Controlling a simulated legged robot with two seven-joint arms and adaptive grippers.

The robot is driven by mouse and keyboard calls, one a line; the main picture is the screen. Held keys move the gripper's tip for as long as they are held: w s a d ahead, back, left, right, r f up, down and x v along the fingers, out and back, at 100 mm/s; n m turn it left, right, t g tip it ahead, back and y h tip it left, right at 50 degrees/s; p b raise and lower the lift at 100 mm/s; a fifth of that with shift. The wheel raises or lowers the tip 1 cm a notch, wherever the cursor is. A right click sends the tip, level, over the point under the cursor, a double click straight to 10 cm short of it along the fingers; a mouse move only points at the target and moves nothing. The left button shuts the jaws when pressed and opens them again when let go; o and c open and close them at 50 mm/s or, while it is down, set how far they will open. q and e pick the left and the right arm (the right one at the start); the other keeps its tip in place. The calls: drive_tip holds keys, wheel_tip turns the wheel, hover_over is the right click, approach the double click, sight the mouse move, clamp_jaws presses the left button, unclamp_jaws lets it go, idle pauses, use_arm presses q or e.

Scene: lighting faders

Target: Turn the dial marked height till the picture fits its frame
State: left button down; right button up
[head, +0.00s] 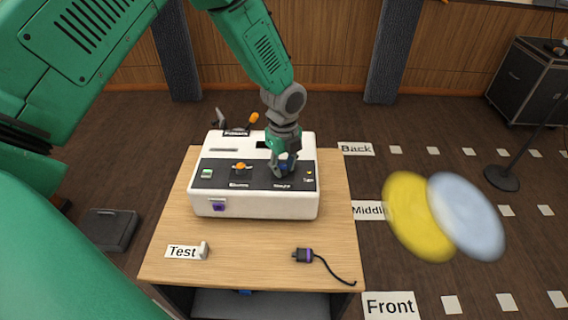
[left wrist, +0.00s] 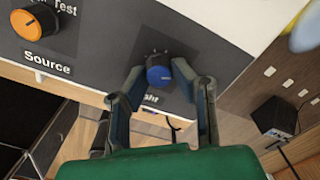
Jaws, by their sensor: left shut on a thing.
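A white console (head: 253,205) with a dark panel stands on a wooden table. My left gripper (head: 284,164) reaches down over the right part of its panel. In the left wrist view my left gripper (left wrist: 158,70) is shut on a blue dial (left wrist: 160,77), one finger on each side. The label below this dial is partly hidden by a finger, so I cannot read it whole. An orange dial (left wrist: 34,31), marked Source, sits to its left. I see no clear picture or frame. My right gripper is out of view.
A Test card (head: 182,252) and a plug with a black cable (head: 330,268) lie at the table's front. Blurred yellow (head: 412,217) and pale blue (head: 468,216) discs overlap right of the table. Floor cards read Back, Middle and Front. A black case (head: 535,80) stands back right.

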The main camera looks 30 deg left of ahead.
sight(283, 165)
use_arm(q)
drive_tip(key=shift+w+a+n, duration=0.15)
drive_tip(key=shift+w+n, duration=0.05)
drive_tip(key=shift+n, duration=0.8)
drive_tip(key=c, duration=1.3)
unclamp_jaws()
drive_tip(key=shift+a, duration=0.1)
drive_tip(key=shift+c, duration=0.2)
drive_tip(key=shift+a+f, duration=0.15)
drive_tip(key=shift+a, duration=0.05)
wheel_tip(283, 165, up, 12)
drive_tip(key=shift+a, duration=0.2)
